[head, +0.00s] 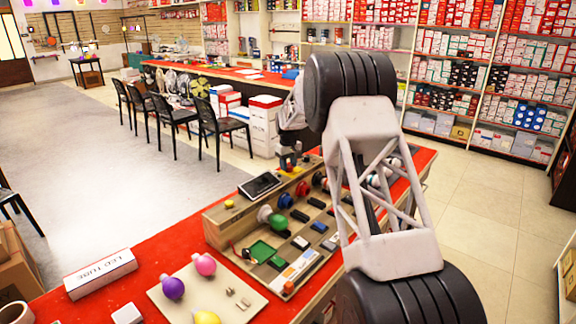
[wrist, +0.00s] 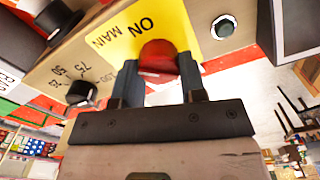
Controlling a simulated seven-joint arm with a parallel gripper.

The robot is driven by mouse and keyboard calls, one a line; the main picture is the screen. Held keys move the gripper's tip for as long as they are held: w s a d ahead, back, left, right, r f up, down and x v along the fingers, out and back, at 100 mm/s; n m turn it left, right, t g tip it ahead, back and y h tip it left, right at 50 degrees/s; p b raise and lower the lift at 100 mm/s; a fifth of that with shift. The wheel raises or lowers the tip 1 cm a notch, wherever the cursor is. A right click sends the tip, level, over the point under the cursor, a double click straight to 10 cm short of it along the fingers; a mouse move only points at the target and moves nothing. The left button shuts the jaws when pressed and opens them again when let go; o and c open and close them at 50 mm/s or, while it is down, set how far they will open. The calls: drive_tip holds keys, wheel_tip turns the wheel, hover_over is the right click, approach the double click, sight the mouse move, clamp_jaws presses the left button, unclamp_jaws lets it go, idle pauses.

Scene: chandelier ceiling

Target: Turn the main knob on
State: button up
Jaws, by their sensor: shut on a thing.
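The main knob (wrist: 157,58) is red and round, on a yellow plate (wrist: 118,30) marked "ON" and "MAIN", in the wrist view. The lettering appears upside down. My gripper (wrist: 159,68) has one finger on each side of the knob and is shut on it. In the head view my gripper (head: 289,160) is at the far end of the wooden control panel (head: 222,232). The knob is hard to make out there, and my arm covers part of the panel.
A black dial (wrist: 80,93) with a number scale is left of the knob in the wrist view. A dark-screened device (head: 260,186) stands on the panel. Coloured bulbs (head: 205,264) lie on a board, near an LED tube box (head: 100,273) on the red table (head: 150,250).

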sight(289, 165)
drive_tip(key=m, duration=0.5)
drive_tip(key=shift+d+m, duration=0.15)
drive_tip(key=shift+m, duration=2.35)
drive_tip(key=o, duration=0.9)
drive_tip(key=shift+d, duration=0.1)
drive_tip(key=shift+r, duration=0.15)
drive_tip(key=shift+r, duration=3.8)
